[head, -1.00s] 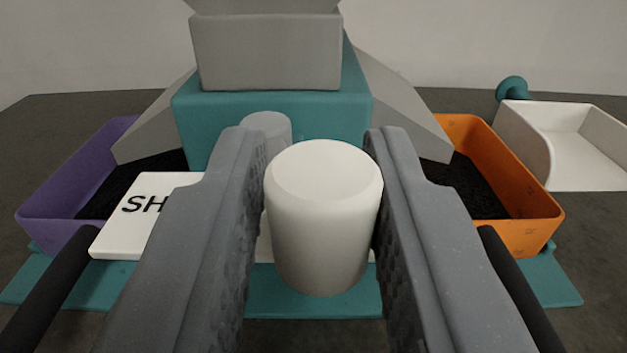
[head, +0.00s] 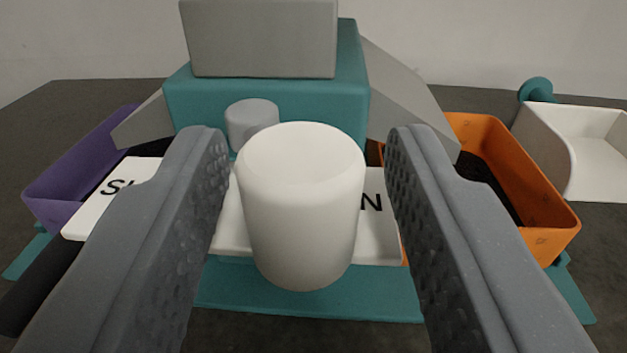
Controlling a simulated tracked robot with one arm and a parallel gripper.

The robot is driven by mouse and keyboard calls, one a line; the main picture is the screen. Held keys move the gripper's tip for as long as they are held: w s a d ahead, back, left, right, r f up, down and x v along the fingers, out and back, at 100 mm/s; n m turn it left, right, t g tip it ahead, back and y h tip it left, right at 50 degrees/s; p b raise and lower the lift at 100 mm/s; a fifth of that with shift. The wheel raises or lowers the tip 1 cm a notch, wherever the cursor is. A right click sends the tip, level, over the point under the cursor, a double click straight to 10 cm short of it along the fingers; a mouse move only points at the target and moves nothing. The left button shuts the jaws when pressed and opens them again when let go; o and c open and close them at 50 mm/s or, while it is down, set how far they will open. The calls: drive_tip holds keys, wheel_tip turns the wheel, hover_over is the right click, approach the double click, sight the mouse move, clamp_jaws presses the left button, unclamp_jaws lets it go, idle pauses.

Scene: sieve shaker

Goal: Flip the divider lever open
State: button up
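A white cylindrical knob (head: 300,215), which looks like the lever's handle, stands between the fingers of my gripper (head: 307,185). The gripper is open, with a gap between the knob and the right finger and a narrower one at the left. A short grey cylinder (head: 251,120) shows behind the knob, on the front of the teal machine body (head: 265,95). A white label at the left (head: 110,195) shows "S" and part of another letter. A white plate behind the knob (head: 383,230) shows an "N" at its right. The lever's arm is hidden.
A grey box (head: 260,38) tops the machine, with sloping grey chutes at both sides. A purple bin (head: 60,185) stands left and an orange bin (head: 535,190) right. A white scoop with a teal handle (head: 590,140) lies far right. A teal base (head: 310,298) runs in front.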

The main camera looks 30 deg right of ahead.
sight(316, 156)
drive_tip(key=shift+r, duration=0.2)
drive_tip(key=shift+r+p, duration=0.3)
drive_tip(key=shift+r, duration=0.3)
wheel_tip(316, 156, up, 2)
drive_tip(key=shift+s+r+p, duration=0.1)
drive_tip(key=shift+r+p, duration=0.1)
drive_tip(key=shift+p, duration=0.3)
drive_tip(key=s+d+b+v, duration=0.1)
drive_tip(key=b+v, duration=0.2)
drive_tip(key=v, duration=0.4)
drive_tip(key=d+r+b+v, duration=0.1)
drive_tip(key=d+b+v, duration=0.1)
drive_tip(key=v, duration=0.6)
drive_tip(key=shift+s+r+b, duration=0.15)
drive_tip(key=shift+s+b, duration=0.4)
drive_tip(key=shift+s, duration=0.05)
